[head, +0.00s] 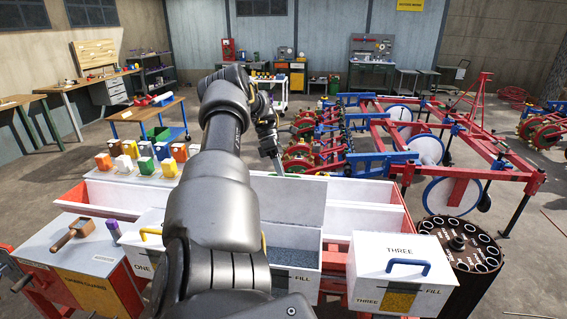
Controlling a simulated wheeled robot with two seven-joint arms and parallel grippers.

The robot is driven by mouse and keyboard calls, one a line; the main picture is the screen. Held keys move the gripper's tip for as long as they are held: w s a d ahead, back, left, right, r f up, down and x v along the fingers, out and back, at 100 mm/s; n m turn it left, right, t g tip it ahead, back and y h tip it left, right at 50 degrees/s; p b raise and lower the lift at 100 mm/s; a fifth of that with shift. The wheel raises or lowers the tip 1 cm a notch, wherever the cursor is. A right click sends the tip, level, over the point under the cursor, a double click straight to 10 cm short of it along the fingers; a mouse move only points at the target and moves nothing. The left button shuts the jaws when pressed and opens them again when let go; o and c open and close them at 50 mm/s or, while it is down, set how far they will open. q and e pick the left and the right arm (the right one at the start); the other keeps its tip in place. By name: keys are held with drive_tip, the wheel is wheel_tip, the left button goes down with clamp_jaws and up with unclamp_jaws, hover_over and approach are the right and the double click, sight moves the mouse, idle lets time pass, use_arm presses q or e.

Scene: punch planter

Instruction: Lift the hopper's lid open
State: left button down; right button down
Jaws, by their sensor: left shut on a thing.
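The middle white hopper (308,258) stands open, with dark grey granules (292,263) showing inside. Its lid (297,203) is raised, standing about upright behind the opening. My left arm crosses in front and hides the lid's left part and much of the hopper. My left gripper (278,168) is at the raised lid's top edge, pointing down, and is shut on the lid. The lid's handle is hidden, so I cannot tell if the fingers hold that. My right gripper is not in view.
Hopper THREE (386,266), with a blue handle, is closed on the right. Hopper ONE (140,247), with a yellow handle, is partly hidden on the left. A dark round drum (458,240) stands at right. Several coloured boxes (148,158) stand behind the long white trough.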

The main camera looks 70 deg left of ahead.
use_arm(q)
drive_tip(key=shift+s+f, duration=0.2)
drive_tip(key=shift+f, duration=0.2)
drive_tip(key=c, duration=1.6)
unclamp_jaws()
drive_tip(key=shift+a, duration=0.1)
drive_tip(key=shift+o, duration=1)
drive_tip(key=shift+w+a+f, duration=0.1)
drive_tip(key=shift+w+a, duration=0.05)
drive_tip(key=shift+a, duration=0.1)
drive_tip(key=v, duration=1)
drive_tip(key=shift+a+r, duration=0.15)
drive_tip(key=shift+r, duration=0.25)
